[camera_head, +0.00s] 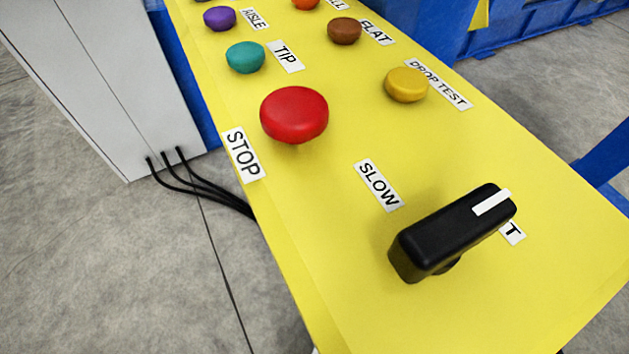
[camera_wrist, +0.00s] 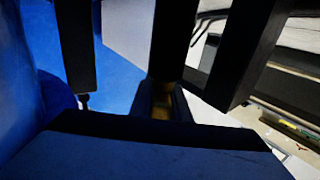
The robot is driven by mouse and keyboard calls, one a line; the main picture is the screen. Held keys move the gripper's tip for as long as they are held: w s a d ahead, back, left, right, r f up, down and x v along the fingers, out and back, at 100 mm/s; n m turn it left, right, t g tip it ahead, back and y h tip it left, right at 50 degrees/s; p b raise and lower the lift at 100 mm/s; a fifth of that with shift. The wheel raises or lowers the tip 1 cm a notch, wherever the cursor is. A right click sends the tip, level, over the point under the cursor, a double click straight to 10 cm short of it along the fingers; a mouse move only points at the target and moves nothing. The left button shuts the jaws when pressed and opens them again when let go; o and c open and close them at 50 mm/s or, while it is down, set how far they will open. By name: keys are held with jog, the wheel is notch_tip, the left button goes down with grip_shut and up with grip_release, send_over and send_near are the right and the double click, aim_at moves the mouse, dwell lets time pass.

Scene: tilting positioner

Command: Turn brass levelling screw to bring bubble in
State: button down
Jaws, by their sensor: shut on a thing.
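In the wrist view my gripper (camera_wrist: 163,100) shows as dark, shadowed parts near the middle of the picture. It is shut on a dim brownish-gold thing, which looks like the brass levelling screw (camera_wrist: 161,100). Only a small part of the screw shows; the rest is hidden by the dark parts around it. No bubble or level vial can be made out in either view. The head view does not show my gripper.
In the head view a yellow panel carries a red STOP button (camera_head: 294,114), a yellow DROP TEST button (camera_head: 406,85), a teal TIP button (camera_head: 246,57) and a black selector knob (camera_head: 450,232). A grey cabinet (camera_head: 100,70) with black cables stands left. Blue surfaces (camera_wrist: 125,75) lie close to the wrist.

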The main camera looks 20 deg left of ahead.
jog(key=c, duration=1.7)
grip_release()
jog(key=shift+m+t, duration=0.4)
jog(key=shift+t, duration=0.2)
